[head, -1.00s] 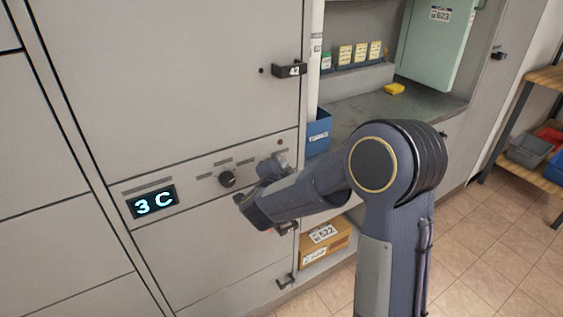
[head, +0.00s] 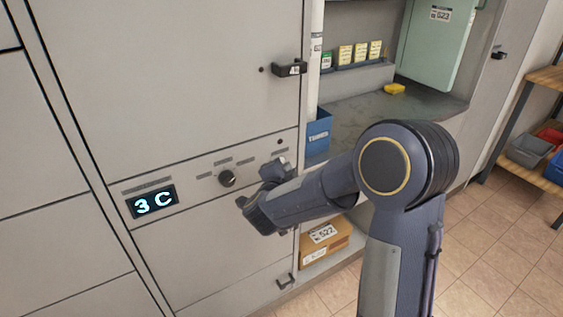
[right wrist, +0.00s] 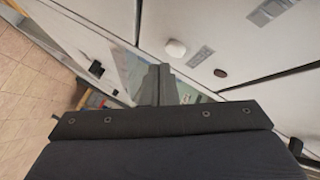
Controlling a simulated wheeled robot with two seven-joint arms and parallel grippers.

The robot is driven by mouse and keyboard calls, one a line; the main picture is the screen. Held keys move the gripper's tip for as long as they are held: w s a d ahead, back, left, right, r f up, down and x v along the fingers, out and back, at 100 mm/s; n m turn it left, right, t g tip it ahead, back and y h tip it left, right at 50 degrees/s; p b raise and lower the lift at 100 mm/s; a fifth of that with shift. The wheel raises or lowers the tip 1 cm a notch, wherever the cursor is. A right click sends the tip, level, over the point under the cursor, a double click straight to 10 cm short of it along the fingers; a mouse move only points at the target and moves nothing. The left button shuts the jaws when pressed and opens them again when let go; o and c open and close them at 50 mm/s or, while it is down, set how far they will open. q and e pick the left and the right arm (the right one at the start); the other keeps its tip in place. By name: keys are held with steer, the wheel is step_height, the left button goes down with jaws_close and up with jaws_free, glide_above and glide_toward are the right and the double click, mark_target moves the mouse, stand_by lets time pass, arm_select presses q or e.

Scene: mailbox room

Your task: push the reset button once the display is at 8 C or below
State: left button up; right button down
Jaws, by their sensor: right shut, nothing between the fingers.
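The lit display (head: 152,201) on the grey cabinet panel reads 3 C. A dark round knob (head: 227,178) sits to its right. My right gripper (head: 275,168) is at the panel's right end, right of the knob; its fingers are partly hidden by my own wrist. In the right wrist view its fingers (right wrist: 160,70) are shut and empty. Beyond them is a white round button (right wrist: 175,48) beside a grey label, apart from the fingertips. I cannot tell whether it is the reset button; the head view does not show it clearly. My left gripper is out of view.
A black handle (head: 290,69) juts from the upper door. A blue bin (head: 318,133) stands on the counter edge right of the panel. A cardboard box (head: 325,242) sits on the low shelf behind my arm. The floor at the right is clear up to a wooden rack.

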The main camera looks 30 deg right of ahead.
steer(key=s, duration=0.5)
steer(key=shift+d+b, duration=0.2)
steer(key=shift+b, duration=0.1)
stand_by(1.0)
